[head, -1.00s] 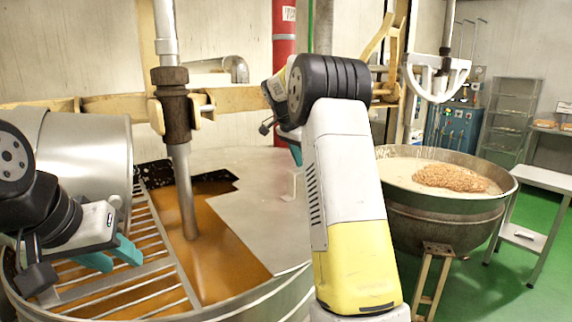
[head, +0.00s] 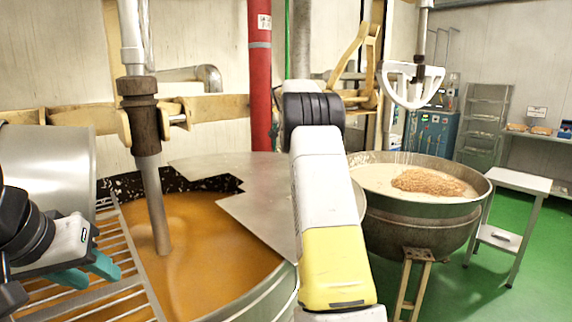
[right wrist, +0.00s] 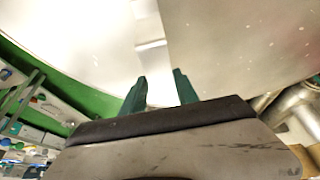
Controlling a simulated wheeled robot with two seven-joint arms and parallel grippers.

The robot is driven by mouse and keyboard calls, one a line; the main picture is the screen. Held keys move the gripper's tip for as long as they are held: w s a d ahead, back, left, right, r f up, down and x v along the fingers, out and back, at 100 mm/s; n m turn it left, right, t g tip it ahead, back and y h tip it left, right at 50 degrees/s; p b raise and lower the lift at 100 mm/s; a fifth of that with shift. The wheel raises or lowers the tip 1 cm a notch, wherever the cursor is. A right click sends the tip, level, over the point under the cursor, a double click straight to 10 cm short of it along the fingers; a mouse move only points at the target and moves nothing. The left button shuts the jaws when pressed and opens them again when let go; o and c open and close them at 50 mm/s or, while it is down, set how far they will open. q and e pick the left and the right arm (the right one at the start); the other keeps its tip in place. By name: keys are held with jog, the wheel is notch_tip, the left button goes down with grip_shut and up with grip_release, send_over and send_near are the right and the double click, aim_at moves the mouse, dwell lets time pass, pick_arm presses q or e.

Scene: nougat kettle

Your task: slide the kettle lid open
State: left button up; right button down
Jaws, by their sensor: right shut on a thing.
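The flat metal kettle lid (head: 258,208) lies over the right side of the big kettle (head: 272,294). Orange-brown mass is exposed to its left. In the right wrist view the pale lid (right wrist: 235,45) fills much of the picture, with a bent bright strip, apparently its handle (right wrist: 149,40), ahead of the fingers. My right gripper (right wrist: 158,92) is shut on what seems to be this handle; the grip point is hard to see. In the head view my own arm hides it. My left gripper (head: 88,274) is open and empty above the slatted grate.
A stirring shaft (head: 150,190) stands in the orange mass. The slatted grate (head: 120,285) and a metal drum (head: 45,160) are at the left. A second kettle (head: 420,225) stands at the right, beside a white table (head: 515,181).

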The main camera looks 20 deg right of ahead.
jog(key=c, duration=0.9)
grip_release()
jog(key=shift+a, duration=0.1)
jog(key=v, duration=0.7)
jog(key=shift+s+a+r, duration=0.1)
jog(key=shift+a+r, duration=0.05)
jog(key=shift+r, duration=0.25)
